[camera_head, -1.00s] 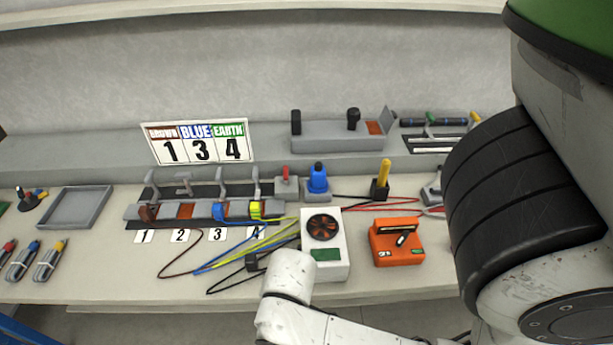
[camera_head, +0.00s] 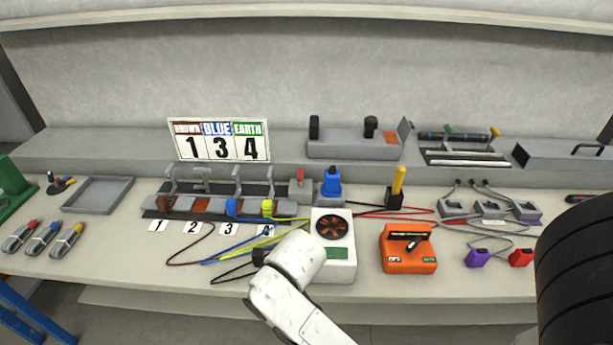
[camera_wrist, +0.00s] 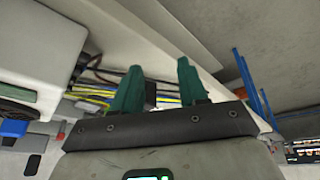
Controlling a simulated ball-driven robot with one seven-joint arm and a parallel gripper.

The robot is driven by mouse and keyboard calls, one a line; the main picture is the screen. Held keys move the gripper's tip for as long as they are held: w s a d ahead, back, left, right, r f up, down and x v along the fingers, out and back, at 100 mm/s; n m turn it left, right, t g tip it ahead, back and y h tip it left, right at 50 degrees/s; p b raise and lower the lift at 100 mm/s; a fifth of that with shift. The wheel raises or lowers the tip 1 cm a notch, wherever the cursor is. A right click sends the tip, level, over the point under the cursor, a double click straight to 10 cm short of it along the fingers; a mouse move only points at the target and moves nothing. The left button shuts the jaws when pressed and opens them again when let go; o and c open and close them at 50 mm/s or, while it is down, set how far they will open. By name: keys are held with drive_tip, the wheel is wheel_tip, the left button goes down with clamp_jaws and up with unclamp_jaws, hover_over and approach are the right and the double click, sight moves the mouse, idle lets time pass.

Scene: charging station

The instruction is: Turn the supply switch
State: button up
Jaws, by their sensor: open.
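No part is labelled as the supply switch, so I cannot tell for sure which it is. A small grey switch block with a red lever (camera_head: 300,187) stands at the right end of the terminal row, its lever upright. An orange box (camera_head: 408,258) with a black and silver knob on its front stands on the right of the bench. Coloured wires lie behind the fingers there. In the head view my white forearm reaches up by the fan box, and the fingers are hidden.
The terminal row (camera_head: 222,207) has raised levers and brown, blue and yellow-green wires. A white fan box (camera_head: 341,267), blue plug (camera_head: 331,182) and yellow-handled block (camera_head: 397,187) stand nearby. A grey tray (camera_head: 98,195) is at left. The bench front right of centre is clear.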

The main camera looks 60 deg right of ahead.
drive_tip(key=w+d+r+m, duration=0.1)
drive_tip(key=w+d, duration=0.1)
drive_tip(key=w+d+m+h, duration=0.1)
drive_tip(key=d, duration=0.2)
drive_tip(key=w+d+r+b, duration=0.1)
drive_tip(key=w+d, duration=0.1)
drive_tip(key=d, duration=0.1)
drive_tip(key=shift+w+d+r+m, duration=0.25)
drive_tip(key=shift+w+r+m, duration=0.05)
drive_tip(key=shift+r+m, duration=0.1)
drive_tip(key=w+d+r+m+h, duration=0.1)
drive_tip(key=w+d+r+m, duration=0.15)
drive_tip(key=d, duration=0.45)
drive_tip(key=m+g, duration=0.3)
drive_tip(key=m, duration=0.3)
approach(300, 173)
drive_tip(key=shift+n, duration=0.25)
drive_tip(key=x, duration=0.8)
drive_tip(key=shift+f, duration=0.2)
drive_tip(key=shift+c, duration=0.2)
clamp_jaws()
